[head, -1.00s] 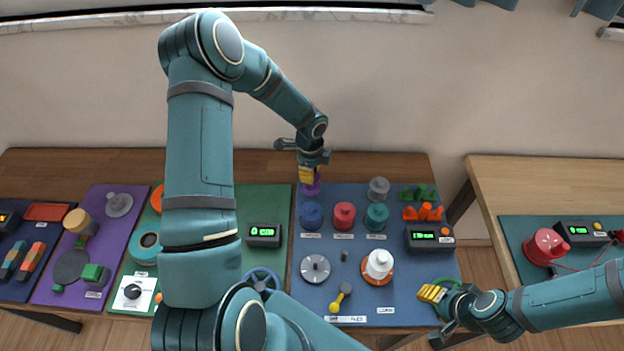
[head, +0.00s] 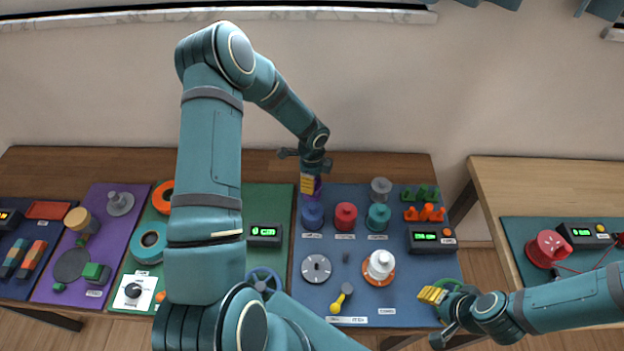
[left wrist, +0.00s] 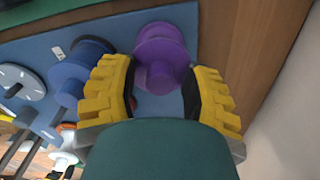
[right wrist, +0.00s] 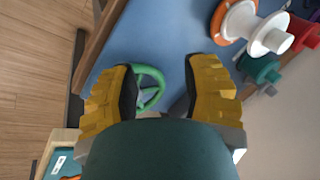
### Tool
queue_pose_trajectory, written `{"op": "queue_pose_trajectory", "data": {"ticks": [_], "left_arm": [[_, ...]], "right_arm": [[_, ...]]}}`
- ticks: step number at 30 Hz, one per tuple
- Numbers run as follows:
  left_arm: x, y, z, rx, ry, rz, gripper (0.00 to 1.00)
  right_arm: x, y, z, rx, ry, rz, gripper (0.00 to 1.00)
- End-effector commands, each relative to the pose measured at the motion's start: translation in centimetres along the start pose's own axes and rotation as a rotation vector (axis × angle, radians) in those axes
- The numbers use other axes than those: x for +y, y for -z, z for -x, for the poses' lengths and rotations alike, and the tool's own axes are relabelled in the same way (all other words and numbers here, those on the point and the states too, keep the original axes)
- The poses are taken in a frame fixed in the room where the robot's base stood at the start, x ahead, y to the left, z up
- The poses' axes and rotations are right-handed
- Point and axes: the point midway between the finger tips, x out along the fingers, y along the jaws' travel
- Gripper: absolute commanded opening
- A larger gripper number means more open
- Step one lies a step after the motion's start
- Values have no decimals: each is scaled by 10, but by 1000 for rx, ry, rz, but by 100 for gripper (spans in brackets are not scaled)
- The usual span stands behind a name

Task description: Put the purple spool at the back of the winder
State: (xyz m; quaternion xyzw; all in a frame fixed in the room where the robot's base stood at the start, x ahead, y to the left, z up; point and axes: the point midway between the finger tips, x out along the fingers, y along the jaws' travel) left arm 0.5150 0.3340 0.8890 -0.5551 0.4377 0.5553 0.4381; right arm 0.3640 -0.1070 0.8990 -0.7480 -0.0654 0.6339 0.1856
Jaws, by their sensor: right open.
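The purple spool (head: 317,187) stands at the back left of the blue mat, partly hidden by my left gripper (head: 308,188). In the left wrist view the purple spool (left wrist: 161,60) shows between and just beyond the spread yellow fingers (left wrist: 160,88). The left gripper looks open, and I cannot tell if its pads touch the spool. My right gripper (head: 432,295) is open and empty at the mat's front right; it also shows in the right wrist view (right wrist: 163,85), over a green wheel (right wrist: 150,88). I cannot tell which device is the winder.
Blue (head: 312,214), red (head: 345,216) and teal (head: 378,216) spools stand in a row, with a grey spool (head: 381,188) behind. A white spool on an orange disc (head: 380,267), a slotted grey disc (head: 316,268) and a green display box (head: 432,238) are nearby.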

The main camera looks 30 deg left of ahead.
Motion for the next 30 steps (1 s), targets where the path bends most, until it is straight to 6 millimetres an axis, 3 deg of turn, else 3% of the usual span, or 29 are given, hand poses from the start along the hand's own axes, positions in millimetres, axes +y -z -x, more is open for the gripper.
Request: {"op": "queue_pose_trajectory", "data": {"ticks": [7, 21, 30], "left_arm": [[-1, 0, 14, 0, 2, 0, 47], [-1, 0, 104, 0, 3, 0, 47], [0, 0, 124, 0, 0, 0, 47]], "right_arm": [[-1, 0, 4, 0, 1, 0, 47], [-3, 1, 8, 0, 2, 0, 47], [-3, 1, 9, 0, 2, 0, 47]]}}
